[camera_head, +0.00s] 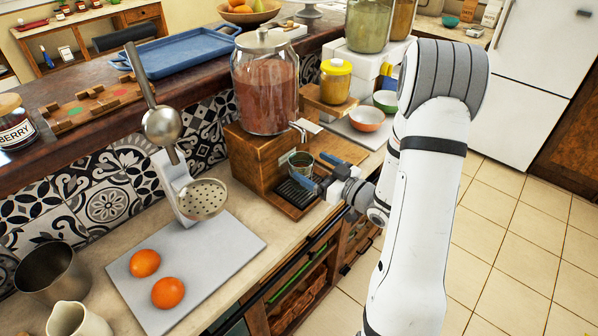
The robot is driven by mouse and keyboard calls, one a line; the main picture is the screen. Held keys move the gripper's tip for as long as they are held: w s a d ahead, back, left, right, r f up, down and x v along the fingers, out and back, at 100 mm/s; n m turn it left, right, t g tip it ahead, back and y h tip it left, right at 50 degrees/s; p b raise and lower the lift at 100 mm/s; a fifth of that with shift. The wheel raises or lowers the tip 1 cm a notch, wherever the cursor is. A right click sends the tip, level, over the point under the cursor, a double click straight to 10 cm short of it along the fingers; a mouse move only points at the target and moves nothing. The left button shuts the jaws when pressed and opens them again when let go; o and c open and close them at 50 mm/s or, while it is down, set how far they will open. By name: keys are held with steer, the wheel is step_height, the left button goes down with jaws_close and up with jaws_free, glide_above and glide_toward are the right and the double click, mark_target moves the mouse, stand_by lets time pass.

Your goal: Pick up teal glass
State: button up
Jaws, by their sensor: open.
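The teal glass (300,160) stands upright on the wooden base under the tap of the drink dispenser. It is small and looks partly see-through. My gripper (307,168) reaches in from the right with its two blue fingers apart. One fingertip is at the near left side of the glass and the other at its right side. The glass appears at or just beyond the gap between the fingertips. I cannot tell whether either finger touches it. The lower part of the glass is partly hidden by the gripper.
The large glass dispenser (265,85) with its tap (300,128) is just above and behind the glass. A dark drip grille (295,194) lies in front. Bowls (367,118) stand to the right. Two oranges (168,292) lie on a grey board (215,252) at the left.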

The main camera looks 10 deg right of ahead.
mark_target(301, 160)
steer(key=p+x, duration=0.1)
steer(key=x, duration=0.4)
steer(key=shift+a, duration=0.1)
steer(key=shift+c, duration=0.5)
steer(key=c, duration=1.1)
steer(key=shift+c, duration=0.3)
steer(key=shift+r, duration=0.15)
